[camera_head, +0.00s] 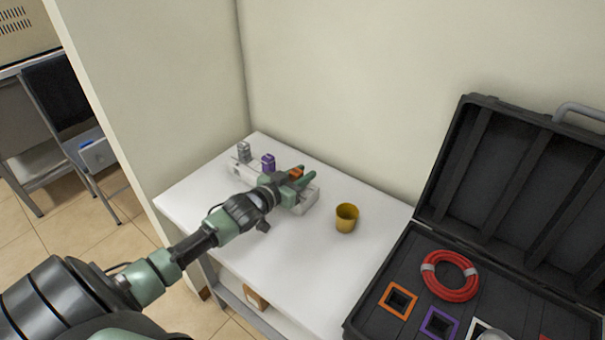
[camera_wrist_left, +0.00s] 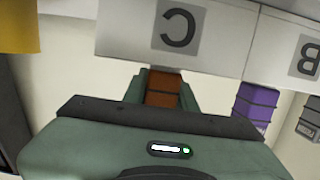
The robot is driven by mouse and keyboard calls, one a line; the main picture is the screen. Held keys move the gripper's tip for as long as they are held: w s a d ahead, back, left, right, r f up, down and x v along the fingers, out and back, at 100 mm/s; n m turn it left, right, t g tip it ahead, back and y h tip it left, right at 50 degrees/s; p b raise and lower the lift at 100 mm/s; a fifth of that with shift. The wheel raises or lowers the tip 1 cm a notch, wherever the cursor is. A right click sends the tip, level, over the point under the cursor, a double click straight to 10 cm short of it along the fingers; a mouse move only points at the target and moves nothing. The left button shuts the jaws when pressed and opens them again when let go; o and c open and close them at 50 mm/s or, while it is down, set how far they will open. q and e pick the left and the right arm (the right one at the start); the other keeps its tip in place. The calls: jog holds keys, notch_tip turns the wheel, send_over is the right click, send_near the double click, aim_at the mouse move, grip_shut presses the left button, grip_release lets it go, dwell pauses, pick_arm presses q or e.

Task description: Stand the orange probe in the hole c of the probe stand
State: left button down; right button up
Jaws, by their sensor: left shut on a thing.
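The white probe stand (camera_head: 309,199) lies along the back of the white table. My left gripper (camera_head: 302,177) is over its right end, shut on the orange probe (camera_head: 296,172). In the left wrist view the orange probe (camera_wrist_left: 163,88) sits between the fingers of my left gripper (camera_wrist_left: 163,97), in line with the letter C on the stand (camera_wrist_left: 225,38). I cannot tell how deep the probe is in hole c, as the stand's label block and the gripper hide its lower end. My right gripper is not in view.
A purple probe (camera_head: 268,162) and a grey probe (camera_head: 244,151) stand upright in the stand to the left. A yellow cup (camera_head: 346,217) is on the table to the right. An open black case (camera_head: 372,311) with a red cable coil (camera_head: 450,276) is at the right. The table front is clear.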

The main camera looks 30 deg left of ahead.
aim_at(293, 181)
pick_arm(q)
jog(key=shift+f, duration=0.1)
jog(key=c, duration=1.4)
grip_release()
jog(key=shift+p+v, duration=0.8)
jog(key=p+v, duration=0.2)
jog(key=v, duration=0.1)
jog(key=shift+s+r+p, duration=0.15)
jog(key=shift+r+p, duration=0.05)
jog(key=shift+p, duration=0.15)
jog(key=f+p+v, duration=0.1)
jog(key=p+v, duration=0.3)
jog(key=v, duration=0.2)
jog(key=shift+r, duration=0.4)
